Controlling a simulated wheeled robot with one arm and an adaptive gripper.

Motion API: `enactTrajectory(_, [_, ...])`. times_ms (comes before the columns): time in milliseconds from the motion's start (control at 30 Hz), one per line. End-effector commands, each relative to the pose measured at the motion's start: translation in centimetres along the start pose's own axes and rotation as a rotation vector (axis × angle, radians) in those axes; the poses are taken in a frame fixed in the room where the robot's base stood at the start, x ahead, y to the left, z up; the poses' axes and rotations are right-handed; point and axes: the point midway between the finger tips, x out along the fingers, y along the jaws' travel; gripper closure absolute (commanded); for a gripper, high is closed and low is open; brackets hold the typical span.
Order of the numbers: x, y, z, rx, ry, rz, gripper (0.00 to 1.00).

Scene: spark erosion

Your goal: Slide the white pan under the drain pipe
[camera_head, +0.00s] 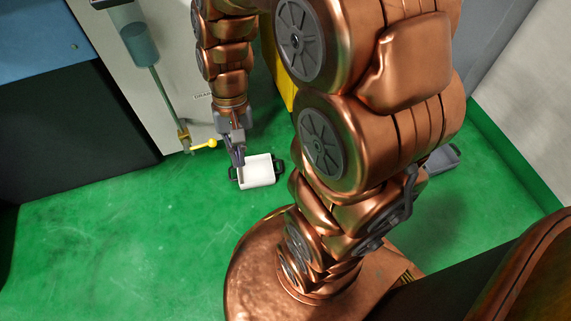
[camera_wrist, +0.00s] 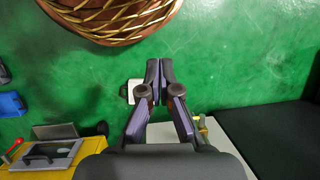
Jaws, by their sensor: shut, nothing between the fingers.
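The white pan (camera_head: 261,172) lies on the green floor with a dark handle on each side. My gripper (camera_head: 240,178) points down at its left end; the fingertips overlap the left wall in the head view, and I cannot tell whether they touch it. In the wrist view, the closed, empty gripper (camera_wrist: 160,72) partly hides the pan (camera_wrist: 131,91). The drain pipe (camera_head: 166,98) runs down the pale machine front, left of the pan, to a brass valve (camera_head: 184,136) with a yellow lever (camera_head: 205,144). The pan is right of the pipe's lower end, not under it.
A pale machine panel (camera_head: 175,50) stands behind the pipe, with a dark cabinet (camera_head: 80,120) to its left. A grey bin (camera_head: 443,158) sits on the floor at right. A blue box (camera_wrist: 11,104) shows in the wrist view. The floor between pan and valve looks clear.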

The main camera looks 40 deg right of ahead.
Motion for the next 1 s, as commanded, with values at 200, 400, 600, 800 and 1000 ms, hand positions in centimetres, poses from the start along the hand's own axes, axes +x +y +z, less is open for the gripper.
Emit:
enactTrajectory(200, [2.0, 0.5, -7.0, 0.207, 0.009, -0.091, 1.0])
enactTrajectory(400, [4.3, 2.1, -13.2, 0.404, 0.021, -0.168, 1.0])
enactTrajectory(600, [7.2, 4.9, -19.1, 0.611, 0.034, -0.241, 1.0])
enactTrajectory(800, [10.9, 8.8, -24.6, 0.826, 0.047, -0.304, 1.0])
enactTrajectory(1000, [15.4, 13.8, -29.0, 1.049, 0.058, -0.357, 1.0])
